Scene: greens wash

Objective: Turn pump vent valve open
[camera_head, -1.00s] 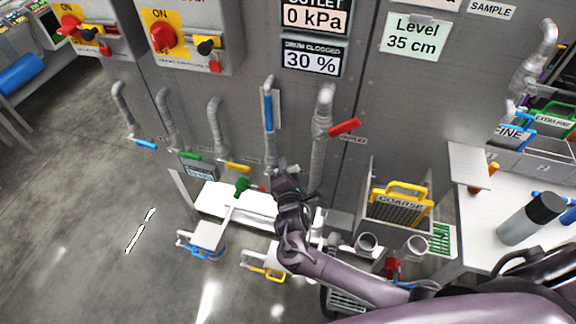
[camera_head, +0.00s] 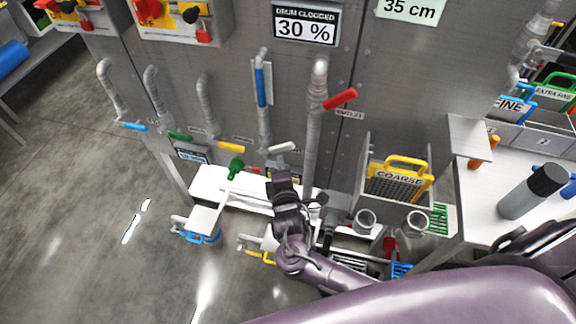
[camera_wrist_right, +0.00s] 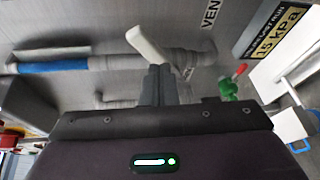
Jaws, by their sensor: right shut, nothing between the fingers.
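The vent valve has a white lever handle (camera_head: 283,147) on a thin grey pipe at the machine's front. In the right wrist view the white lever (camera_wrist_right: 147,46) slants across the pipe, beside a label that begins "VEN" (camera_wrist_right: 210,13). My right gripper (camera_head: 281,164) is just below the lever in the head view. Its fingers (camera_wrist_right: 158,72) are shut with nothing between them, and their tips are close to the lever; I cannot tell whether they touch it. My left gripper is not in view.
A pipe with a blue sleeve (camera_head: 260,85) rises above the lever. A thicker pipe with a red handle (camera_head: 340,99) stands to the right. A green valve (camera_head: 236,168) is at the left. The COARSE basket (camera_head: 397,180) stands right of my arm.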

